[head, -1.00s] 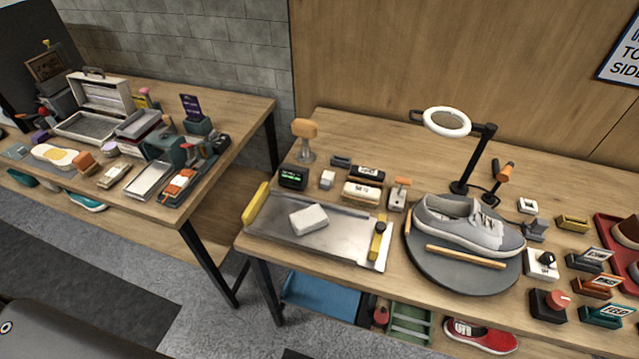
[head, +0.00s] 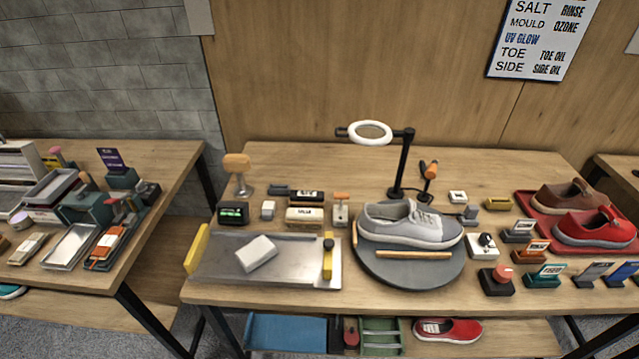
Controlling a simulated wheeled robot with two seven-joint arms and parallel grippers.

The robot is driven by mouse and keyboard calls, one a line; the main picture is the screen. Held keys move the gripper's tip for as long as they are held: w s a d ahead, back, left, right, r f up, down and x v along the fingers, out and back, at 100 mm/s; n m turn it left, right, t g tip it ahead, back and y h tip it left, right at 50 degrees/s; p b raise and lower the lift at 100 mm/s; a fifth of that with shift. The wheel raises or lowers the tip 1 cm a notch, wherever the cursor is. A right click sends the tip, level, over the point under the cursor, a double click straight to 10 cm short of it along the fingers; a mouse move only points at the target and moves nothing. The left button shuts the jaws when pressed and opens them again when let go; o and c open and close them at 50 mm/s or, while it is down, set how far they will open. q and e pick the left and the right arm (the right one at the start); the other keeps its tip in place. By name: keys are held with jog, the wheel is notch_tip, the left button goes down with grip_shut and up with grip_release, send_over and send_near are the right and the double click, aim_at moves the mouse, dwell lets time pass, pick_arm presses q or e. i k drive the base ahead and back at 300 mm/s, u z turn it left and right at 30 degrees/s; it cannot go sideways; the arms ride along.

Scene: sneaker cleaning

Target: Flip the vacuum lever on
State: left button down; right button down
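A small lever unit with an orange handle and a pale base (head: 341,210) stands on the right-hand workbench, just behind the metal plate. I see no readable label marking it as the vacuum lever, and I cannot tell its on or off position. A larger orange-topped lever on a grey stand (head: 238,175) stands at the bench's back left. An orange-handled tool on a black stand (head: 428,182) is behind the shoe. Neither of my grippers is in view.
A metal plate (head: 210,262) with a white block (head: 257,252) lies at front left. A grey sneaker (head: 405,222) sits on a round dark turntable (head: 385,272) under a ring lamp (head: 370,132). Small labelled blocks and a red tray (head: 537,208) crowd the right.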

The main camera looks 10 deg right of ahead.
aim_at(342, 197)
jog(key=u, duration=0.45)
jog(key=k, duration=0.55)
jog(key=u, duration=0.55)
jog(key=i, duration=1.25)
jog(key=z, duration=0.65)
